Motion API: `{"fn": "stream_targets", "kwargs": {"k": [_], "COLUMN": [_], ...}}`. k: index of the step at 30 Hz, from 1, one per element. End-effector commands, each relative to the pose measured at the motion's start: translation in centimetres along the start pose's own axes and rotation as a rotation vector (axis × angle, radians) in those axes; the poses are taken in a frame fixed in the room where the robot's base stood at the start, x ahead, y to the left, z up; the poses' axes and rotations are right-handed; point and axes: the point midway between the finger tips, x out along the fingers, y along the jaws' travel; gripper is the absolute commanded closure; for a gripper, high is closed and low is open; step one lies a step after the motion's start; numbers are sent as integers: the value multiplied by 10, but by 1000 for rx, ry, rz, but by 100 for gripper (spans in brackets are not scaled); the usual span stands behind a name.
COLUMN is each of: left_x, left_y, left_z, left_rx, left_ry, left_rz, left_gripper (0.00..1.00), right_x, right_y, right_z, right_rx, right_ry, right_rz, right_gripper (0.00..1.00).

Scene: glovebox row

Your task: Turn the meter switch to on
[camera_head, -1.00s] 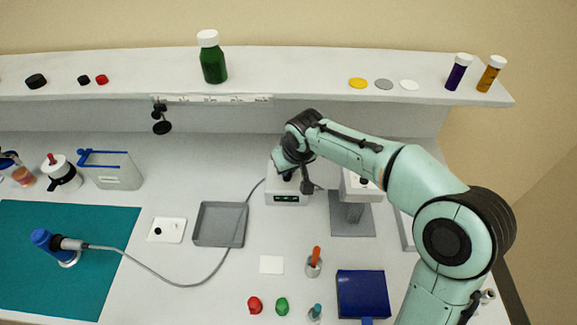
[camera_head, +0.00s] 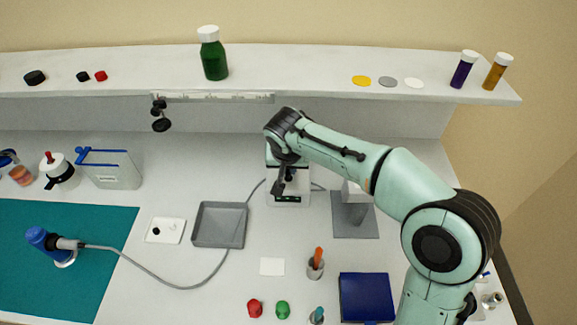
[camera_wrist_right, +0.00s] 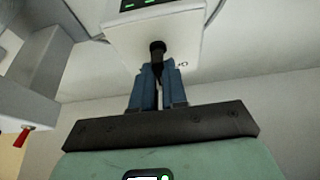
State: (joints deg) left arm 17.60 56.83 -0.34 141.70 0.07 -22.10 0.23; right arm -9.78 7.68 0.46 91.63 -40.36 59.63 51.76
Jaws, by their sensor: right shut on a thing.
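The meter is a white box (camera_head: 289,200) with a small dark display showing green marks, at the back middle of the bench. In the right wrist view its white face (camera_wrist_right: 185,35) fills the top, with part of the display at the upper edge. Its black switch knob (camera_wrist_right: 157,47) sticks out of this face, with a small round mark beside it. My right gripper (camera_wrist_right: 158,68) has its blue fingers closed on the knob's end. In the head view my right wrist and gripper (camera_head: 282,180) cover much of the meter, hiding the knob. My left gripper is not in view.
A grey stand with a white head (camera_head: 353,212) is just right of the meter. A grey tray (camera_head: 219,224) lies to the left, with a cable running past it. The shelf (camera_head: 320,75) with bottles and discs is behind.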

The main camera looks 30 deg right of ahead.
Motion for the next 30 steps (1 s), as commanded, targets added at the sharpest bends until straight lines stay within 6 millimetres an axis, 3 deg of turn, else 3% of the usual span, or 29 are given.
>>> {"fn": "stream_targets", "kwargs": {"k": [10,11,12,13,23,26,30], "left_x": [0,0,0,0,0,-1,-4], "left_y": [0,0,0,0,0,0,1], "left_z": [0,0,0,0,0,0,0], "left_rx": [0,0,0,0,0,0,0], "left_ry": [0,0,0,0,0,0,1], "left_rz": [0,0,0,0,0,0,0], "left_gripper": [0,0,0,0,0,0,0], "right_x": [-1,-1,-1,-1,-3,-12,-39], "right_y": [0,0,0,0,0,-1,-1], "right_z": [-1,0,0,0,0,-1,-1], "right_rx": [3,3,3,3,2,2,2], "right_ry": [1,1,1,1,1,2,5], "right_rz": [0,0,0,0,0,-2,-4], "right_gripper": [100,81,68,62,62,62,62]}}
